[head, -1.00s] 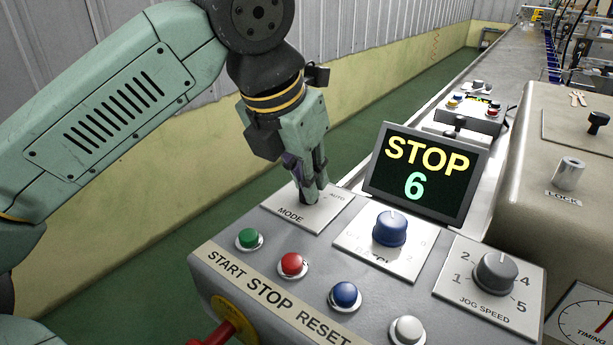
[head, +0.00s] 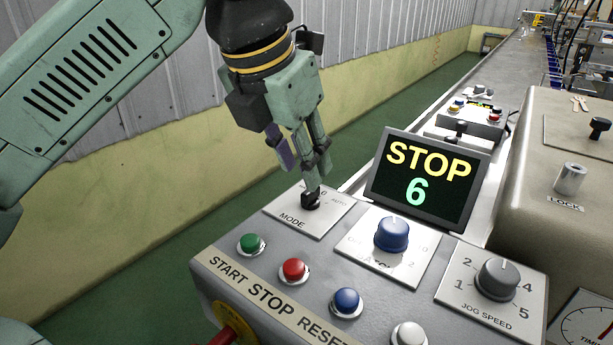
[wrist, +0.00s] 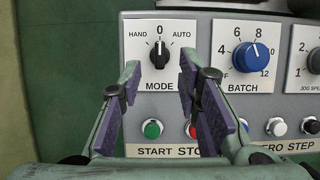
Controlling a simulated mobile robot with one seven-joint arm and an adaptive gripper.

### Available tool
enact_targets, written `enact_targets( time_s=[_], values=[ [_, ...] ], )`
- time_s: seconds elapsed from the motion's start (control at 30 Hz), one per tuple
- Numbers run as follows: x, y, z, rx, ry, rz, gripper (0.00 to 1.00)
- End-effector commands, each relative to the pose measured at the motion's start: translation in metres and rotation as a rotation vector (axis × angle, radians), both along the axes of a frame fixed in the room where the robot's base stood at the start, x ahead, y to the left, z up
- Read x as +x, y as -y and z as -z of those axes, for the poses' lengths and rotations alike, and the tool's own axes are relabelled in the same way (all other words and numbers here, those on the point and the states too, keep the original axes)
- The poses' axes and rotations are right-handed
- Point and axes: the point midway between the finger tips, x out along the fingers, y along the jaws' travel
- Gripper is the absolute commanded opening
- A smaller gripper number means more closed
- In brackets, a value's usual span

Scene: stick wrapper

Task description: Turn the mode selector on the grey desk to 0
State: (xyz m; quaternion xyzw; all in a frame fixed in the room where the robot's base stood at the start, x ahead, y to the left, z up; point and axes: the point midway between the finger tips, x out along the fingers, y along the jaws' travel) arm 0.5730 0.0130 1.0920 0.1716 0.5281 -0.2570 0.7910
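The mode selector (wrist: 159,54) is a black knob on a white plate marked HAND, 0 and AUTO. In the wrist view its white pointer line points straight up at 0. In the head view the mode selector (head: 310,201) sits at the back left of the grey desk (head: 215,266). My gripper (head: 318,183) is above and behind the knob in the head view. In the wrist view my gripper (wrist: 160,75) is open, with a purple-padded finger on each side and the knob between and beyond them. The fingers appear clear of the knob.
The blue batch knob (wrist: 252,56) is right of the mode plate. Green (head: 250,243), red (head: 293,270) and blue (head: 346,301) buttons line the front. A screen (head: 428,178) reading STOP 6 stands behind. The grey jog speed knob (head: 497,278) is further right.

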Motion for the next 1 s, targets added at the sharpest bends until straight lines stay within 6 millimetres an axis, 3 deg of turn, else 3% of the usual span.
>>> enact_targets(
  time_s=[0.2,0.33,0.8,0.9,1.0],
  values=[
    [-0.013,-0.010,-0.042,0.000,0.001,-0.002,0.31],
    [-0.019,-0.014,-0.056,0.001,0.002,-0.002,0.31],
    [-0.022,-0.016,-0.064,0.001,-0.001,0.000,0.31],
    [-0.024,-0.003,-0.066,-0.068,0.028,0.058,0.31],
    [-0.034,0.027,-0.076,-0.241,0.101,0.197,0.31]
  ],
)
